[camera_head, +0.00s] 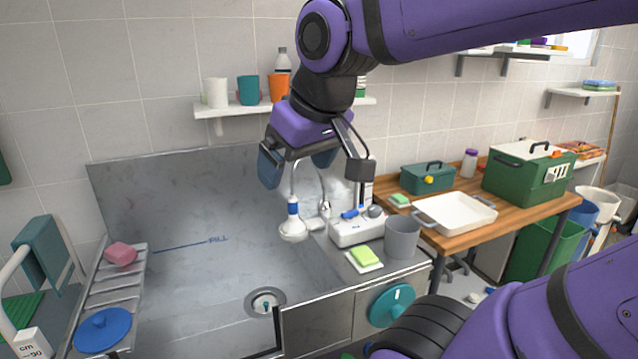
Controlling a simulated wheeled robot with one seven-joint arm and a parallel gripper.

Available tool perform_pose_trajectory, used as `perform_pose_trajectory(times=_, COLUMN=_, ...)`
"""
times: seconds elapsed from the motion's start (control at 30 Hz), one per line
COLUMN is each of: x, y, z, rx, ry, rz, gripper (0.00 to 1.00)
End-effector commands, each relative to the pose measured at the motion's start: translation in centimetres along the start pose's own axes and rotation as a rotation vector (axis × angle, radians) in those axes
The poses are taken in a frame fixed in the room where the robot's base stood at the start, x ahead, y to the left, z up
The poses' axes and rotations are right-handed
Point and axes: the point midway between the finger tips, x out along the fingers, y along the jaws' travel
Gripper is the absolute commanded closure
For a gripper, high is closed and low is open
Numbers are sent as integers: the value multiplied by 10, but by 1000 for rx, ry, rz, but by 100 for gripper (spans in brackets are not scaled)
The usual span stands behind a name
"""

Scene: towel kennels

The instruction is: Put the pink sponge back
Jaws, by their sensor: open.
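The pink sponge (121,254) lies on the slatted metal rack (113,290) at the left side of the steel sink. My gripper (292,180) is above the back right part of the sink, well to the right of the sponge and apart from it. Its fingers are spread and I see nothing held between them. A green sponge (364,257) sits on a small white dish at the sink's right edge.
A blue round lid (103,330) lies on the rack's near end. A grey cup (402,238) and a white device (355,230) stand right of the sink. A wall shelf (240,108) holds cups behind my gripper. The sink basin (190,270) is mostly clear.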

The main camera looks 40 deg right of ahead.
Motion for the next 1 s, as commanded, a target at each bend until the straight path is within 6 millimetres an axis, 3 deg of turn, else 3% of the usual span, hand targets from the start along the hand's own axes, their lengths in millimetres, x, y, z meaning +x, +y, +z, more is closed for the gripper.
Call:
perform_pose_trajectory(times=0.1, x=0, y=2, z=28, rx=21, ry=6, rz=-2, gripper=9)
perform_pose_trajectory(times=0.23, x=2, y=3, z=43, rx=32, ry=5, rz=-3, gripper=9)
perform_pose_trajectory(times=0.8, x=2, y=3, z=45, rx=33, ry=5, rz=-4, gripper=9)
perform_pose_trajectory(times=0.87, x=2, y=3, z=45, rx=33, ry=5, rz=-4, gripper=21)
perform_pose_trajectory(times=1.0, x=2, y=3, z=45, rx=33, ry=5, rz=-4, gripper=53)
